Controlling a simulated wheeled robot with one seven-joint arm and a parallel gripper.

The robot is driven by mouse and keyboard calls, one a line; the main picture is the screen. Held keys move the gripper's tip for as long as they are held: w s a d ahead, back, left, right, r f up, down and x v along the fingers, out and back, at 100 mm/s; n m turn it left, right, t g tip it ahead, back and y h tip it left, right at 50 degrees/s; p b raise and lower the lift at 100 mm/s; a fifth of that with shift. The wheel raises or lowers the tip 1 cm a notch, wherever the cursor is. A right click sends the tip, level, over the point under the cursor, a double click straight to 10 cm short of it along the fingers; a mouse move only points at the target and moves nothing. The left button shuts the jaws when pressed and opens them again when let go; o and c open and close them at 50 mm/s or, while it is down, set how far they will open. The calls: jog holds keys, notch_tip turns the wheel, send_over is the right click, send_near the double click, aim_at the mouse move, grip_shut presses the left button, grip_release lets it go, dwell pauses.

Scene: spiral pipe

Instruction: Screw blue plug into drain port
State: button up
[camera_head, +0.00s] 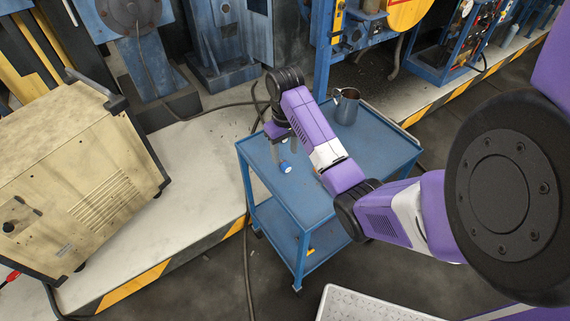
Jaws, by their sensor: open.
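A small blue and white piece, which looks like the blue plug (287,168), is on or just above the top of the blue cart (310,205), near its left side. My gripper (283,154) points down over the cart, just above and close beside the plug. Its jaws are open. At this size I cannot tell whether the fingers stand around the plug or touch it. I cannot make out the drain port in this view.
A grey metal mug (347,106) stands at the back of the cart, right of my forearm. A beige wheeled machine (80,170) stands at left on a pale platform with a yellow-black striped edge. Blue machinery (225,50) lines the back. Cables run behind the cart.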

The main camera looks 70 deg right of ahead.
aim_at(285, 163)
notch_tip(285, 163, down, 2)
jog(key=shift+s+d+f, duration=0.1)
jog(key=shift+s+f, duration=0.05)
jog(key=shift+f, duration=0.05)
jog(key=f, duration=0.2)
jog(key=d+f+p, duration=0.1)
jog(key=f, duration=0.1)
jog(key=shift+w+d, duration=0.1)
jog(key=shift+w, duration=0.15)
jog(key=shift+f, duration=0.6)
grip_shut()
